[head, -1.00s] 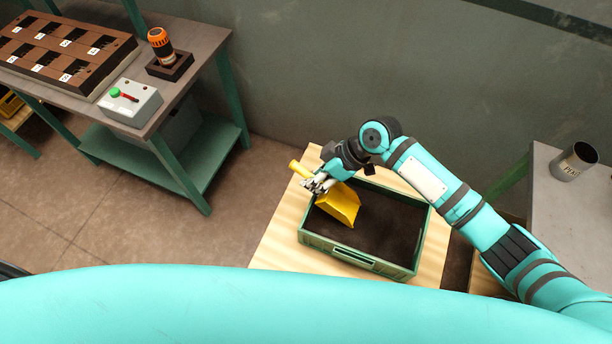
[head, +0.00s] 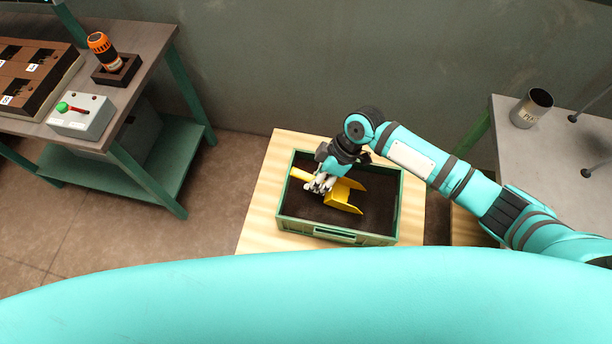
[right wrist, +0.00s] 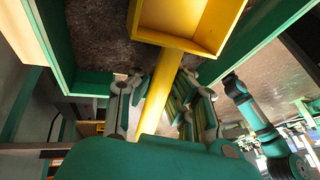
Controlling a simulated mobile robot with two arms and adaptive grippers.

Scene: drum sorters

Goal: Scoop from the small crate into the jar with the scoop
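My right gripper (head: 320,184) is shut on the yellow scoop (head: 345,198) by its handle. In the right wrist view the handle (right wrist: 157,100) runs between the fingers, and the scoop's pan (right wrist: 188,18) is beyond them. The small green crate (head: 310,230) holds dark loose material and stands on a light wooden top. The pan is over the crate's middle, within its rim; I cannot tell whether it touches the material. My left gripper is not in view.
The grey table (head: 545,165) at right also bears thin dark rods. At left a workbench (head: 140,50) holds a brown compartment box, a grey control box (head: 82,117) and an orange-topped tool (head: 103,50) in a dark holder. A wall stands behind.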

